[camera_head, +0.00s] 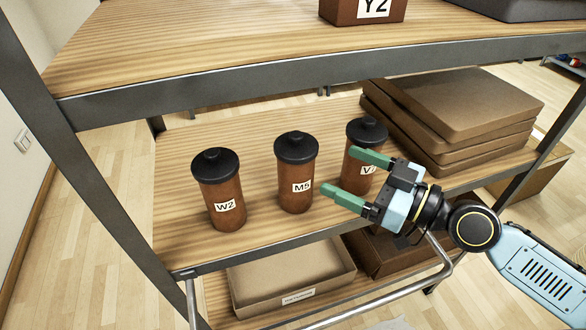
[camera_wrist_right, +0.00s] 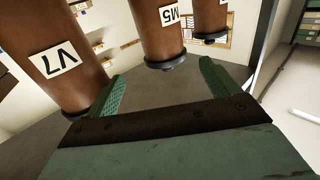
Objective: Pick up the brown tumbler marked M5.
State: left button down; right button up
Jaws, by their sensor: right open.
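The brown tumbler marked M5 (camera_head: 296,170) stands upright with a black lid on the middle shelf, between two similar tumblers. My right gripper (camera_head: 343,173) is open and empty. It reaches in from the right, fingers pointing left toward M5, with a gap to it. In the wrist view, where the labels are upside down, M5 (camera_wrist_right: 158,30) shows beyond the space between the open green fingers (camera_wrist_right: 162,88). My left gripper is not in view.
Tumbler W2 (camera_head: 220,190) stands left of M5. Tumbler V7 (camera_head: 366,136) stands to its right, partly hidden behind my right gripper. Stacked brown boxes (camera_head: 465,105) lie at the right. An open box (camera_head: 290,275) sits below.

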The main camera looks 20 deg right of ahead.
aim_at(314, 159)
jog(key=p+x, duration=0.3)
jog(key=x, duration=0.3)
jog(key=shift+a+r, duration=0.15)
jog(key=shift+p+x, duration=0.3)
jog(key=shift+x, duration=0.5)
jog(key=x, duration=0.1)
jog(key=p+x, duration=0.1)
jog(key=x, duration=0.2)
jog(key=shift+a+f, duration=0.35)
jog(key=c, duration=0.3)
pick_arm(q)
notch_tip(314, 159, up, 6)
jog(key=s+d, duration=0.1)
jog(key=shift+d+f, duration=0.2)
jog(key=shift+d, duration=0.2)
pick_arm(e)
jog(key=c, duration=1.2)
